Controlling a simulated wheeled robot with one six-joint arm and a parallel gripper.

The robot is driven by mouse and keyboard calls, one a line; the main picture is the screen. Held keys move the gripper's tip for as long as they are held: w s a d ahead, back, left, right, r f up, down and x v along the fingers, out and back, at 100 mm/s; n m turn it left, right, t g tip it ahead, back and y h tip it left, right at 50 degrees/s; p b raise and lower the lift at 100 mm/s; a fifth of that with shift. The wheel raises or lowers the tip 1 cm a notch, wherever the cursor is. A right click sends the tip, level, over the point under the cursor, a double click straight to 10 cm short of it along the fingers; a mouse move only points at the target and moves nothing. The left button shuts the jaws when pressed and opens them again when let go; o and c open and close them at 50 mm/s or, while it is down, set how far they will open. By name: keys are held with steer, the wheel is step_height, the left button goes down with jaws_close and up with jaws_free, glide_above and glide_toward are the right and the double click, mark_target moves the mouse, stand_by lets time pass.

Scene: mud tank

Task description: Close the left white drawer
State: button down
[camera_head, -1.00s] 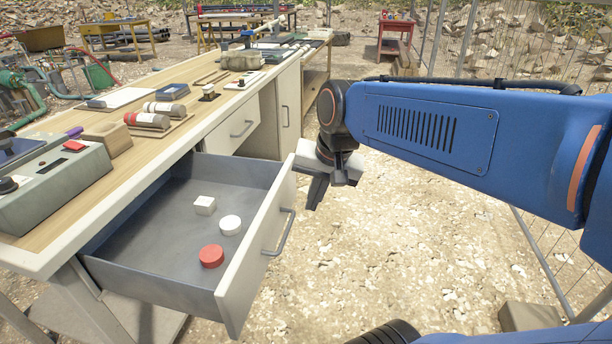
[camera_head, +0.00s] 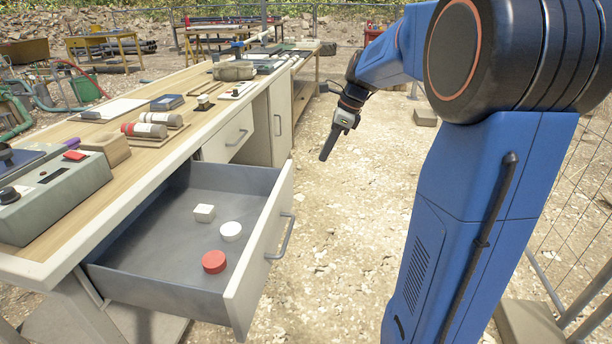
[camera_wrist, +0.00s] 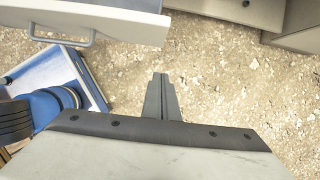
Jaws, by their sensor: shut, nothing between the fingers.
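The left white drawer (camera_head: 262,250) is pulled far out of the workbench in the head view. Its grey inside holds a white cube (camera_head: 204,213), a white disc (camera_head: 231,231) and a red disc (camera_head: 214,262). Its front carries a grey bar handle (camera_head: 281,238). In the wrist view the drawer front (camera_wrist: 115,22) and handle (camera_wrist: 62,40) show at upper left. My gripper (camera_head: 326,155) is shut and empty, pointing down over the gravel, beyond and to the right of the drawer front, apart from it. The wrist view shows its fingers (camera_wrist: 160,95) together.
The wooden-topped workbench (camera_head: 100,205) holds a grey control box (camera_head: 50,195), red-and-white cylinders (camera_head: 150,126) and other items. A second white drawer (camera_head: 229,137) is shut farther along, beside a cabinet door (camera_head: 281,115). A wire fence (camera_head: 575,210) stands at right. Gravel in front is open.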

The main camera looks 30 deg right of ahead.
mark_target(204, 165)
steer(key=w+a+f, duration=0.4)
steer(key=a+f, duration=0.2)
steer(key=f, duration=0.3)
steer(key=shift+w, duration=0.3)
steer(key=shift+a+f, duration=0.1)
steer(key=shift+f, duration=0.05)
steer(key=w+a, duration=0.6)
steer(key=a, duration=0.2)
steer(key=w+a, duration=0.6)
steer(key=a, duration=0.3)
steer(key=w+a, duration=0.7)
steer(key=a, duration=0.2)
steer(key=shift+w+a, duration=0.1)
steer(key=shift+a, duration=0.05)
steer(key=shift+w+a, duration=0.2)
steer(key=shift+w+a+r, duration=0.1)
steer(key=shift+r, duration=0.1)
